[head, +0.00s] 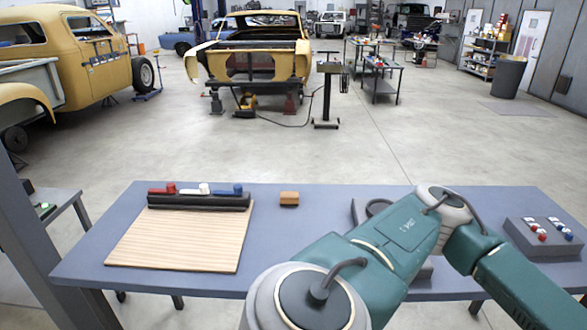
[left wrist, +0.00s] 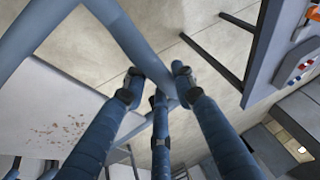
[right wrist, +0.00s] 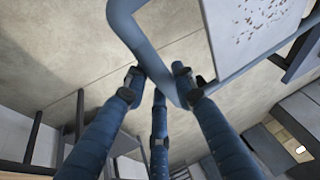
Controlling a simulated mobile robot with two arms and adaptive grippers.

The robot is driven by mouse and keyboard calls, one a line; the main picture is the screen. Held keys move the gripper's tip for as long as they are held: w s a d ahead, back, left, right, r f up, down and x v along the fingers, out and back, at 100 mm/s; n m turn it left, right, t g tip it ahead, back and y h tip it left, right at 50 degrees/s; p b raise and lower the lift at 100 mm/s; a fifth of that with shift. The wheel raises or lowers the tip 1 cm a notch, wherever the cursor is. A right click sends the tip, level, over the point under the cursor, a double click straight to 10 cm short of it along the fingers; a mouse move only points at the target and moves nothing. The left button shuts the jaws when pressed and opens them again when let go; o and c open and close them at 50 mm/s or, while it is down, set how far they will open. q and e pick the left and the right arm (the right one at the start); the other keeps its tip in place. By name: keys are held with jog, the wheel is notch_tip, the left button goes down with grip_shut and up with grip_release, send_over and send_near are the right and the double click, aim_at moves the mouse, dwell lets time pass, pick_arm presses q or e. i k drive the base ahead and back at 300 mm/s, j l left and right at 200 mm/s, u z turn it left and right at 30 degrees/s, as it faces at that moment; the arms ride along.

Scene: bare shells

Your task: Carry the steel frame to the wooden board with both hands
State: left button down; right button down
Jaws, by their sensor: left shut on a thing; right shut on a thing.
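The wooden board (head: 180,238) lies flat on the left part of the blue-grey table. The steel frame is a blue-grey bent tube (left wrist: 130,45) in the left wrist view, and it also shows in the right wrist view (right wrist: 138,38). My left gripper (left wrist: 157,85) is shut on one stretch of the tube. My right gripper (right wrist: 158,85) is shut on another stretch near a bend. Neither gripper shows in the head view, where my teal arm covers the middle and right of the table. I cannot make out the whole frame there.
A dark rack (head: 198,201) with red, white and blue pieces stands along the board's back edge. A brown block (head: 289,199) sits right of it. A grey box (head: 545,240) with coloured knobs is at the table's right end. Between board and my arm the table is bare.

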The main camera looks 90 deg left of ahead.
aim_at(183, 233)
jog(key=k+j+u, duration=0.15)
jog(key=j+u, duration=0.15)
jog(key=u, duration=0.15)
jog(key=k+j+u, duration=0.1)
jog(key=j+u, duration=0.3)
jog(key=k+j+u, duration=0.1)
jog(key=j+u, duration=0.2)
jog(key=u, duration=0.15)
jog(key=j+u, duration=0.75)
jog(key=u, duration=0.15)
jog(key=i+j+u, duration=0.2)
jog(key=u, duration=0.2)
jog(key=j, duration=0.1)
